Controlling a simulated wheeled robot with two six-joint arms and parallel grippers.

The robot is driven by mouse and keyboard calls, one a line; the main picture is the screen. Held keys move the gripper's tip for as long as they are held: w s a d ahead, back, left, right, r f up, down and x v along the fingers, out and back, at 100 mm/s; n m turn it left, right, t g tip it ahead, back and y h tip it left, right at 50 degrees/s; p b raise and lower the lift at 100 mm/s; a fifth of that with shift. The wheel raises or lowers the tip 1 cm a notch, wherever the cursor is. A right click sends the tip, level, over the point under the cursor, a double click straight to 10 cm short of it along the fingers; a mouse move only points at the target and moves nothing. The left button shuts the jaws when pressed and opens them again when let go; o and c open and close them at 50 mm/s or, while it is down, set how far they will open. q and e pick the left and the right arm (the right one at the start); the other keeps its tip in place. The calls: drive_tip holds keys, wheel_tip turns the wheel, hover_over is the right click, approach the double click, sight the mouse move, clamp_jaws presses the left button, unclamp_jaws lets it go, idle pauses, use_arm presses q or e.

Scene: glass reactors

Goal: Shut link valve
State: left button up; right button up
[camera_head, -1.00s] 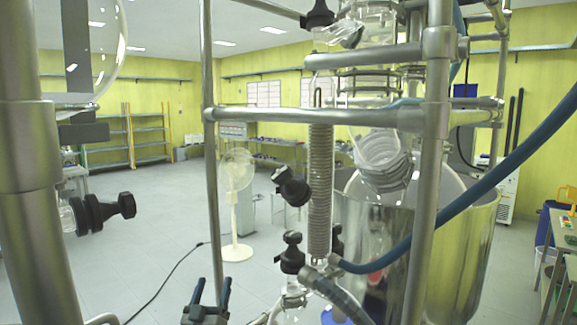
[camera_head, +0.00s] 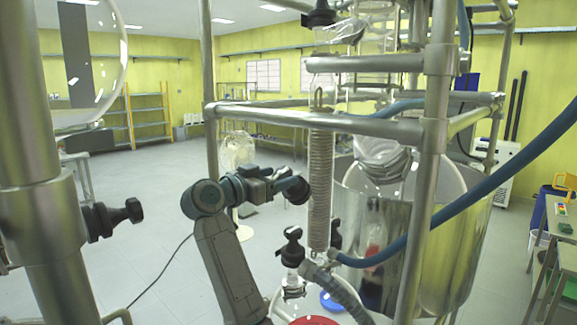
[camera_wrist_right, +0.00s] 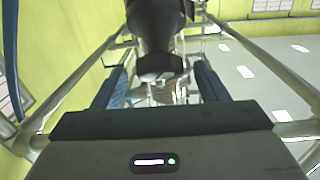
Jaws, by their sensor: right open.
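A black valve knob (camera_head: 297,190) sits left of the coiled glass column in the head view; I take it for the link valve. My right gripper (camera_head: 277,181) reaches it from the left, its fingers overlapping the knob. In the right wrist view the black knob (camera_wrist_right: 158,38) rises large in the middle, between the two blue fingers of my open right gripper (camera_wrist_right: 160,82). I cannot tell whether the fingers touch it. My left gripper is not in view.
Steel frame posts (camera_head: 424,180) and a crossbar (camera_head: 320,120) stand close around the coiled column (camera_head: 320,190). Another black knob (camera_head: 291,247) sits lower. A blue hose (camera_head: 460,210) crosses at right beside a steel vessel (camera_head: 465,260). Open floor lies at left.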

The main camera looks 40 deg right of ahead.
sight(280, 175)
drive_tip(key=d+p, duration=0.1)
drive_tip(key=d, duration=0.2)
drive_tip(key=shift+d+r, duration=0.1)
drive_tip(key=shift+d, duration=0.3)
drive_tip(key=shift+w+d+p, duration=0.1)
drive_tip(key=shift+d+p, duration=0.2)
drive_tip(key=c, duration=1)
